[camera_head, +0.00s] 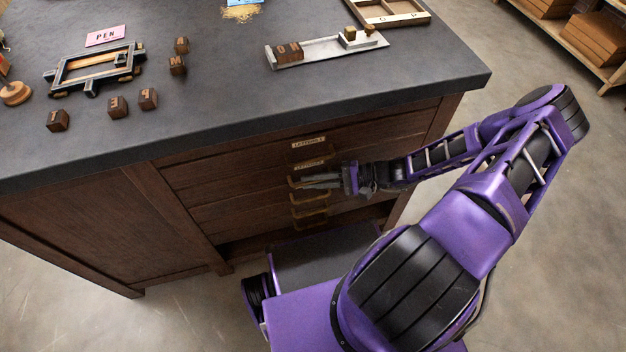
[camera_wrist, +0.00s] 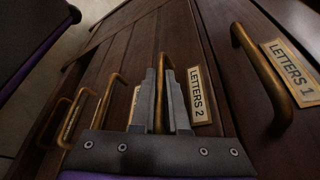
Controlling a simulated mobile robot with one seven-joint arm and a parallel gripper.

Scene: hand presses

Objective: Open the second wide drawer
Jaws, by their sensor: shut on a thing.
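The second wide drawer (camera_wrist: 217,95) has a dark wood front and a label reading LETTERS 2. Its brass handle (camera_wrist: 163,62) shows between my fingertips in the wrist view. My gripper (camera_head: 308,182) reaches the drawer stack from the right in the head view and is shut on this handle; its fingers (camera_wrist: 165,90) hide much of the bar. The drawer front looks about level with its neighbours; I see no clear gap. The LETTERS 1 drawer (camera_head: 250,158) is above, with its own brass handle (camera_wrist: 262,75) clear of my gripper.
More brass handles (camera_head: 310,212) lie below. The dark countertop (camera_head: 400,85) overhangs the drawers and carries wooden letter blocks (camera_head: 117,106), a small frame press (camera_head: 95,68), a pink PEN card (camera_head: 105,36) and a metal tray (camera_head: 330,50). Open floor (camera_head: 560,200) lies at right.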

